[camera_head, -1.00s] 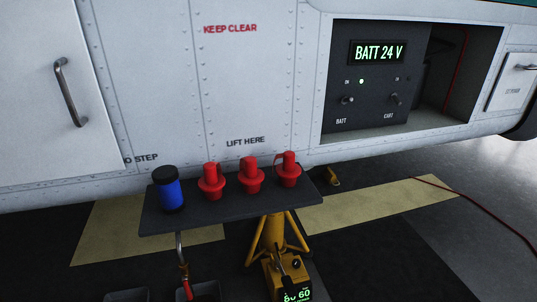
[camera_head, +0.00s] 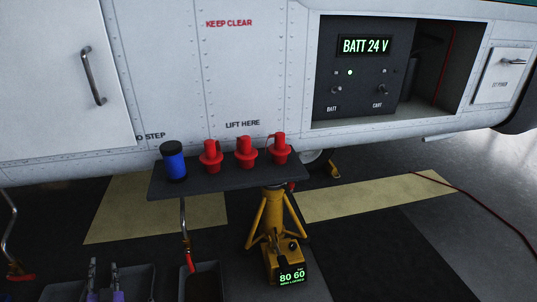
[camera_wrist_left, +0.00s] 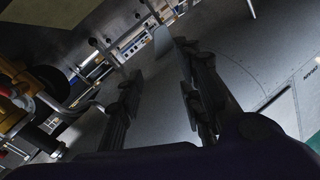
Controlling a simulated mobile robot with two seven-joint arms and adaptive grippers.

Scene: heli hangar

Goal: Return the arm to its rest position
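My left gripper (camera_head: 105,269) shows at the bottom left of the head view, low in front of the helicopter's side and over a dark open bin. Its two fingers point away from me and stand apart. In the left wrist view the two fingers (camera_wrist_left: 160,85) are also spread, with nothing held between them. Most of my left arm is out of the head view. My right gripper is not in view.
A dark shelf (camera_head: 228,181) carries a blue canister (camera_head: 173,165) and several red plugs (camera_head: 245,153). A yellow jack stand (camera_head: 270,222) with an "80 60" display (camera_head: 292,276) stands below. A grey bin (camera_head: 204,283) sits right of my gripper. A red cable (camera_head: 490,217) lies at right.

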